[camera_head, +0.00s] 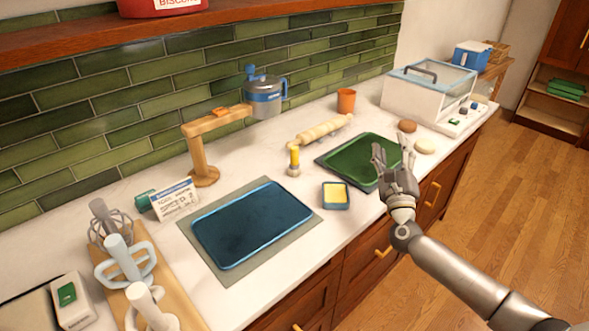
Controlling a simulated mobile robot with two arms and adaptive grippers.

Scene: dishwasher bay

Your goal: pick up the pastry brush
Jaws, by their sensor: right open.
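A small upright piece with a yellow upper part and a pale base (294,161) stands on the counter, left of the green tray; it looks most like the pastry brush, but it is too small to be sure. My right gripper (391,151) is open and empty, with its fingers pointing up in the picture across the right part of the green tray (333,165). It is well to the right of the yellow piece and apart from it. My left gripper is not in view.
A square dish with yellow contents (335,194) and a rolling pin (320,131) lie near the yellow piece. A blue tray (240,226) lies on a grey mat. A wooden stand (198,155), an orange cup (346,101) and a clear-lidded case (425,95) stand farther back.

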